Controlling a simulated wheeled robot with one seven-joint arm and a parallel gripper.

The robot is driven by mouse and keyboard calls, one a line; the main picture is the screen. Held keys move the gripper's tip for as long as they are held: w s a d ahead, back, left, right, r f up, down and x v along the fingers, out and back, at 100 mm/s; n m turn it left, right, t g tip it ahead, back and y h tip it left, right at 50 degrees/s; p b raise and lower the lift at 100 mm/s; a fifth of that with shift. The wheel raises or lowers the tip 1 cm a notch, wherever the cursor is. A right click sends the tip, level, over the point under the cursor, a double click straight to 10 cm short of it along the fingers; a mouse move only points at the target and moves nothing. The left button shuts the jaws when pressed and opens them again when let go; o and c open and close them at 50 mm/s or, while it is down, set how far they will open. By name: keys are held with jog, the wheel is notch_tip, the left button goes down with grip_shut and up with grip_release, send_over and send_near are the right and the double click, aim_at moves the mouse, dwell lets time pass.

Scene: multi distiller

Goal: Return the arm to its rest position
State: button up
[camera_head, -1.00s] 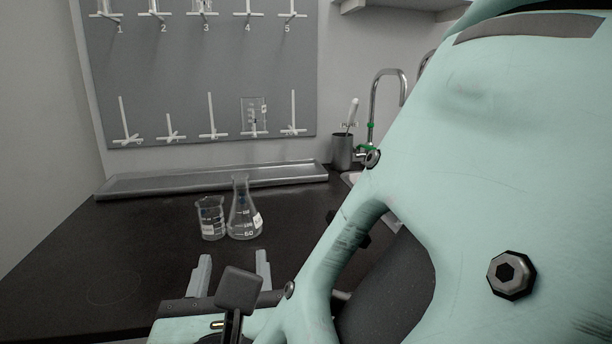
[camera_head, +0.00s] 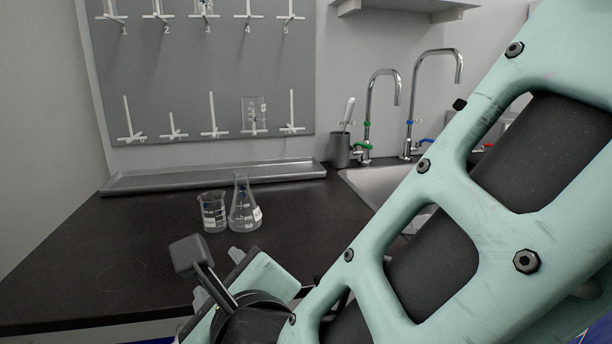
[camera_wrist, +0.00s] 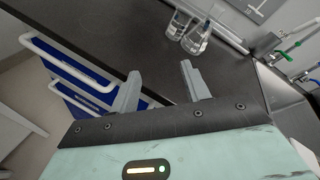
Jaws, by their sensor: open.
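My gripper (camera_wrist: 162,88) is open and empty in the wrist view, its two grey fingers apart over the front edge of the dark counter. In the head view my mint-green arm crosses the right side and the lower middle. The wrist end is low in the picture, and the fingers are mostly hidden there. A glass beaker (camera_head: 213,213) and a conical flask (camera_head: 244,207) stand upright side by side on the counter, beyond my gripper. The beaker (camera_wrist: 177,26) and the flask (camera_wrist: 198,40) also show at the top of the wrist view.
A pegboard (camera_head: 200,75) with numbered pegs hangs behind a long metal tray (camera_head: 150,181). A sink (camera_head: 372,185), two taps and a dark cup (camera_head: 339,150) stand at the right. Blue drawers with white handles (camera_wrist: 80,68) lie below the counter. The left counter is clear.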

jog(key=s+d+f+n+g+h, duration=0.2)
jog(key=s+d+f+n+g, duration=0.15)
jog(key=d+n, duration=0.55)
jog(key=s+d+f+n+g+h, duration=0.25)
jog(key=d+n+g, duration=0.35)
jog(key=n, duration=0.5)
jog(key=s+d+f+n+g+h, duration=0.2)
jog(key=s+d+f+n+g, duration=0.15)
jog(key=d+n, duration=0.6)
notch_tip(320, 180, up, 20)
jog(key=s+n+p, duration=0.1)
jog(key=p, duration=1.8)
jog(key=shift+a, duration=0.2)
jog(key=shift+f, duration=0.1)
